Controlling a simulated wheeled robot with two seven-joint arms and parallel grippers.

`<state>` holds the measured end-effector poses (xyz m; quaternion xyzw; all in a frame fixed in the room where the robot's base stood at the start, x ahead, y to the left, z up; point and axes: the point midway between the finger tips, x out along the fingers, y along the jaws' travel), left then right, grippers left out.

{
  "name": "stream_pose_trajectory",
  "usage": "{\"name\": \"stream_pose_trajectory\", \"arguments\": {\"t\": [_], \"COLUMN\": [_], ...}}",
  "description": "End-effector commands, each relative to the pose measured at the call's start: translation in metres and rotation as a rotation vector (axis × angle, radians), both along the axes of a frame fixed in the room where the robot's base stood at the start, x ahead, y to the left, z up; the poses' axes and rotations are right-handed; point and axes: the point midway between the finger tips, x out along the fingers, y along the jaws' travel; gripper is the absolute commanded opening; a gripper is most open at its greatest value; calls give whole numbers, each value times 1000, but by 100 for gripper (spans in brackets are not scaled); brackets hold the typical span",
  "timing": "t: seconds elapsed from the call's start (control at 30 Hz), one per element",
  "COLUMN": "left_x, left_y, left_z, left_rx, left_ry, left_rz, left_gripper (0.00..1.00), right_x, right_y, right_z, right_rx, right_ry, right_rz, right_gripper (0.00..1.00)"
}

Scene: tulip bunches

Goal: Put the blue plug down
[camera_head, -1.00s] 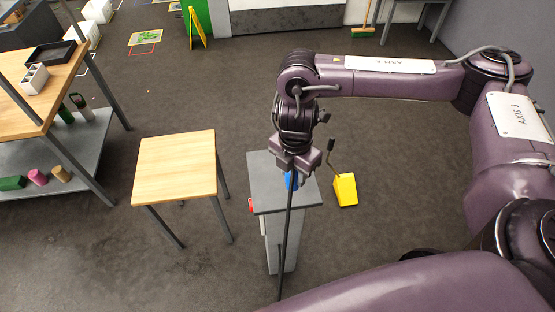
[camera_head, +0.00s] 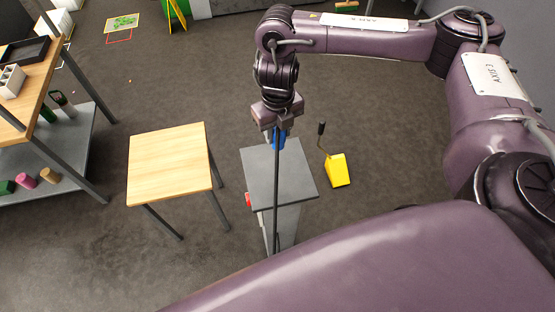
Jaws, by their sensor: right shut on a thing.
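The blue plug (camera_head: 279,140) is in my right gripper (camera_head: 278,127), partly hidden by the fingers and by a dark rod or cable that hangs down in front of it. The right gripper is shut on the plug and points down. In the picture, it lies over the far part of the grey top of a narrow stand (camera_head: 290,178). I cannot tell whether the plug touches that top. My left gripper is not in view.
A small wooden table (camera_head: 168,163) with a bare top stands left of the stand. A yellow block with a lever (camera_head: 337,171) is on the floor to the right. A shelf unit (camera_head: 30,95) with boxes and coloured cylinders is at the far left. Open floor lies between.

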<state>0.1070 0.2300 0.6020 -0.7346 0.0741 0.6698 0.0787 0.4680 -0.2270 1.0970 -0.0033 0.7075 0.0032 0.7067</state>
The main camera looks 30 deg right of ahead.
Motion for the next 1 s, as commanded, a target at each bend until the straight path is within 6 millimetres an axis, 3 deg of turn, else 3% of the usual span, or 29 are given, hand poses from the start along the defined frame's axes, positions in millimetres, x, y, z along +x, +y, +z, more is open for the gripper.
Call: {"name": "stream_pose_trajectory", "arguments": {"t": [0.03,0.2,0.4,0.57,0.8,1.0], "left_x": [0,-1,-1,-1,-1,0], "left_y": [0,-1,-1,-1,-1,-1], "left_z": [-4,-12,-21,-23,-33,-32], "left_rx": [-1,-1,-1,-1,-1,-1], "left_ry": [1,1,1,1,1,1], "left_rz": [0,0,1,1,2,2], "left_gripper": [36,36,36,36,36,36], "right_x": [-2,-3,-1,0,-1,0], "right_y": [1,1,1,0,0,0], "right_z": [-15,-54,-89,-99,-130,-133], "right_rx": [3,2,2,1,1,0], "right_ry": [7,8,2,-1,2,-1], "right_rz": [-1,-3,-1,-1,-2,0], "right_gripper": [7,7,7,7,7,7]}}
